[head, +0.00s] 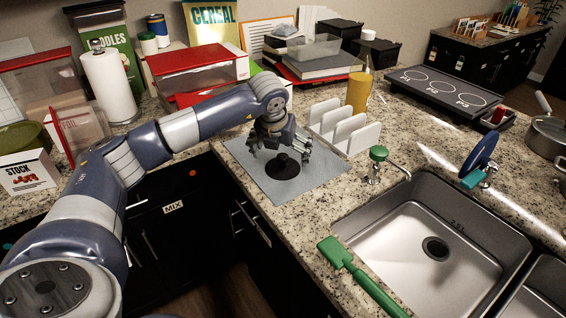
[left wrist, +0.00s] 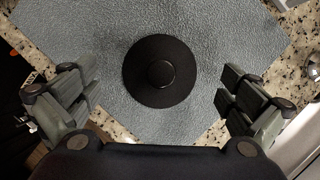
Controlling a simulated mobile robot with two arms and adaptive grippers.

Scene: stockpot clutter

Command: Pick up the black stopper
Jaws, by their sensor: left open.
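The black stopper (head: 283,167) is a round flat disc with a raised knob in its middle. It lies on a grey mat (head: 311,184) on the granite counter, left of the sink. In the left wrist view the stopper (left wrist: 160,71) is between the two fingers and a little ahead of them. My left gripper (head: 281,152) is above the mat, over the stopper, pointing down. It is open and empty, as the left wrist view (left wrist: 158,100) also shows. My right gripper is not in view.
A green soap pump (head: 377,157) and the steel sink (head: 410,235) are to the right. A green-handled brush (head: 355,275) lies at the front edge.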

